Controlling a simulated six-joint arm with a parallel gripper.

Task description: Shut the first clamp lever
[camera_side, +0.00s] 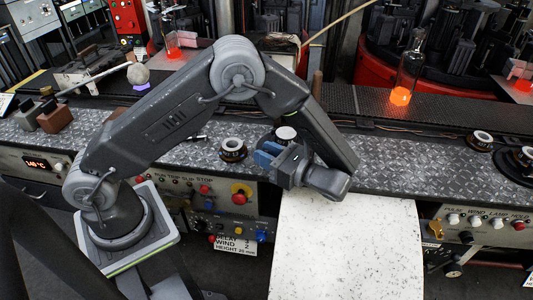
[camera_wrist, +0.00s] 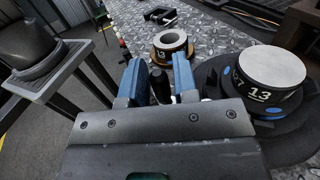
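My gripper (camera_wrist: 158,75) has two blue fingers, spread apart with a gap between them. In the side view my gripper (camera_side: 268,154) is low over the metal-plated bench, beside the round mould parts. In the wrist view a dark upright knob (camera_wrist: 160,87), which may be the clamp lever's handle, shows between the fingers; I cannot tell whether it touches either one. The rest of the lever is hidden by the gripper, so its angle is unclear.
A white-topped ring marked 13 (camera_wrist: 170,43) stands beyond the fingers. In the side view a pale speckled board (camera_side: 345,250) lies below the gripper. A glowing bottle (camera_side: 408,70) stands behind.

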